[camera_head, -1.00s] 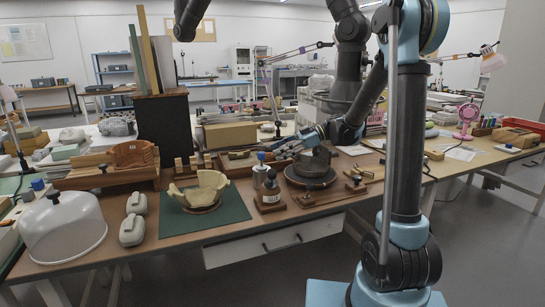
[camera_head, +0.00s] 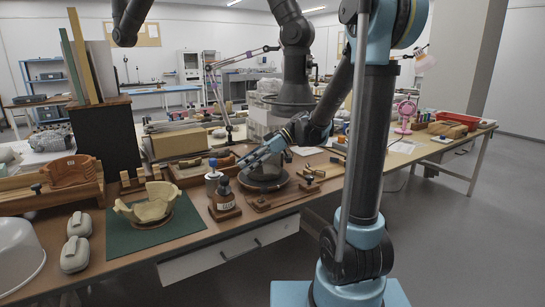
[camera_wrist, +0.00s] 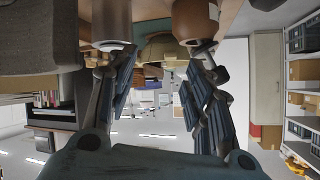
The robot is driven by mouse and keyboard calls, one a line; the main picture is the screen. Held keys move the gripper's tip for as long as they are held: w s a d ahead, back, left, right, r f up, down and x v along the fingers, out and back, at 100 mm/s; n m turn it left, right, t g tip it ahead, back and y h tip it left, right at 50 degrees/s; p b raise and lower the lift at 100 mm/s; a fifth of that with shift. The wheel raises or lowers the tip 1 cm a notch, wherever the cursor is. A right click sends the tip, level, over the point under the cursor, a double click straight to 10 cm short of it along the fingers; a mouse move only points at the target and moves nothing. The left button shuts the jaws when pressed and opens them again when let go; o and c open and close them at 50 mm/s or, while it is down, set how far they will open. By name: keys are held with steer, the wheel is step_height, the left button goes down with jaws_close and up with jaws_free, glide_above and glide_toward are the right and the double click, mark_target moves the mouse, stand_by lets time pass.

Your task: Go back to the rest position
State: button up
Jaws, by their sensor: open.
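My gripper (camera_head: 262,152) is open above the workbench, near a dark grey round vessel on a turntable (camera_head: 264,181). In the wrist view my gripper (camera_wrist: 157,85) shows its two fingers spread apart with nothing between them. That view is turned over, with the bench at the top. A white-based container (camera_wrist: 111,25) and a brown bottle (camera_wrist: 195,22) hang at the top of that view beyond the fingertips. Part of the grey vessel is hidden behind my gripper in the head view.
A cream partial bowl (camera_head: 148,206) stands on a green mat (camera_head: 120,238). A wooden clamp frame (camera_head: 285,193) lies in front. Floor at right is clear.

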steer(key=s+d+f+m+t+h, duration=0.2)
steer(key=s+d+m, duration=0.4)
steer(key=d, duration=0.3)
steer(key=s+d+f+m+t+h, duration=0.2)
steer(key=s+d+f+m+h, duration=0.3)
steer(key=d, duration=0.4)
steer(key=s+d+f+m+t+h, duration=0.2)
steer(key=s+d+f+m+h, duration=0.2)
steer(key=s+d+m, duration=0.3)
steer(key=d+f, duration=0.1)
steer(key=d, duration=0.1)
steer(key=shift+s+d+f, duration=0.15)
steer(key=shift+d+f, duration=0.1)
steer(key=shift+d, duration=0.05)
steer(key=shift+w+f, duration=0.2)
steer(key=shift+w, duration=0.2)
